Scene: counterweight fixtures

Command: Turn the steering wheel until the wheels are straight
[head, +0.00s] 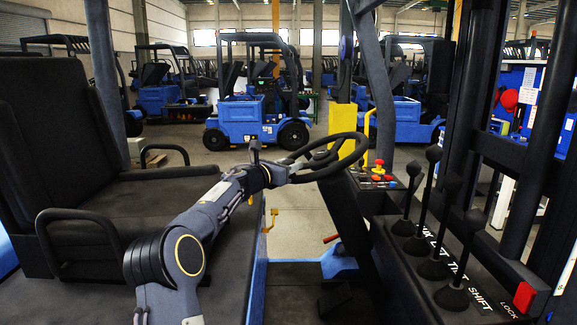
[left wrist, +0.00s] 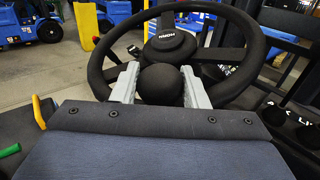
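The black steering wheel (head: 330,172) stands tilted on its column in the middle of the head view. In the left wrist view its rim (left wrist: 97,70) and lettered hub (left wrist: 170,40) are near. A round black knob (left wrist: 162,84) sits on the near side of the rim. My left gripper (head: 284,173) reaches the left, near side of the wheel. Its two grey fingers (left wrist: 160,86) lie on both sides of the knob and appear to touch it. The head view does not show the knob clearly. The truck's road wheels are out of view. My right gripper is not in view.
Black levers (head: 433,215) stand on the console at right, near a panel with red buttons (head: 378,170). A black seat (head: 60,150) with armrests is at left. A yellow post (head: 342,118) and several blue forklifts (head: 240,120) are beyond.

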